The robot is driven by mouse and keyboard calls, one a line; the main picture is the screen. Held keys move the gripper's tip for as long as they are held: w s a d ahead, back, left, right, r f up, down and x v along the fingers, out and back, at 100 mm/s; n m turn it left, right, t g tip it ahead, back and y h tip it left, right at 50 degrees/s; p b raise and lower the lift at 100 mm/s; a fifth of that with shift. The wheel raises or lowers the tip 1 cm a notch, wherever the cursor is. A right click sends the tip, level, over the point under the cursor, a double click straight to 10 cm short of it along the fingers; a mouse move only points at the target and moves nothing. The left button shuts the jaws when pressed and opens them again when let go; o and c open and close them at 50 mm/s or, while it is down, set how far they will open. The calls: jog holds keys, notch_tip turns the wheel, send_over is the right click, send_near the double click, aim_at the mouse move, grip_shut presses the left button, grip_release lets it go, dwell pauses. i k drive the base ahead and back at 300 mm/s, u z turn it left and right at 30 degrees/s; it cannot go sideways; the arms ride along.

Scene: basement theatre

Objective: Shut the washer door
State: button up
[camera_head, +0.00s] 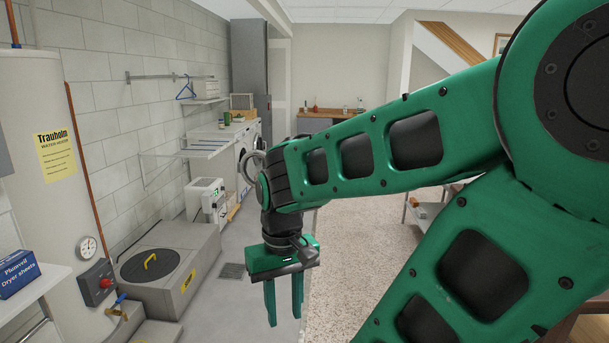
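White front-loading machines (236,137) stand along the left wall in the middle distance. A round grey door ring (245,172) shows at the front of the nearer one and appears to stand out from it. My arm hides part of this area, so I cannot tell how far the door is open. My gripper (284,303) hangs pointing down in the foreground, nearer to me than the machines. Its two green fingers are apart with nothing between them.
A water heater (60,215) and a shelf with a blue dryer-sheet box (16,273) are nearer.

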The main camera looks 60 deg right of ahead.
aim_at(242, 166)
jog(key=z, duration=1.5)
jog(key=i, duration=1.6)
jog(key=z, duration=0.15)
jog(key=i, duration=3.55)
jog(key=u, duration=0.5)
jog(key=i, duration=1.25)
jog(key=u, duration=0.15)
